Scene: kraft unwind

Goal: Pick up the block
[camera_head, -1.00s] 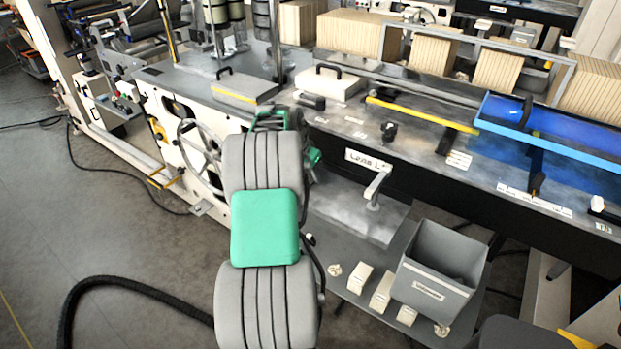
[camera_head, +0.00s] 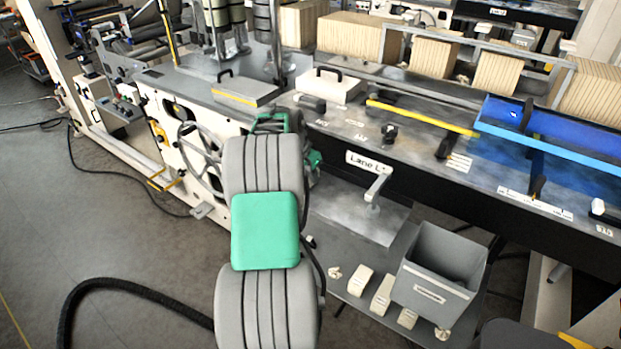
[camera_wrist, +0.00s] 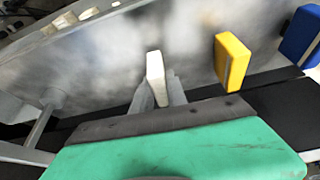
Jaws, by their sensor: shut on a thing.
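In the wrist view my gripper (camera_wrist: 156,96) has its two grey fingers closed around a white block (camera_wrist: 155,70), which stands upright between them. A yellow block (camera_wrist: 232,60) lies to its right on the grey surface, apart from the fingers. A blue block (camera_wrist: 300,36) is further right, cut by the picture's edge. In the head view my grey and green arm hides the fingers and the held block. I cannot tell whether the white block still touches the surface.
The long grey machine bench (camera_head: 330,125) carries a lidded white box (camera_head: 334,86), a yellow bar (camera_head: 420,118) and a blue tray (camera_head: 555,140). A grey bin (camera_head: 440,265) and several small pale blocks (camera_head: 382,294) are on the lower shelf. The floor at left is open, with a black hose.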

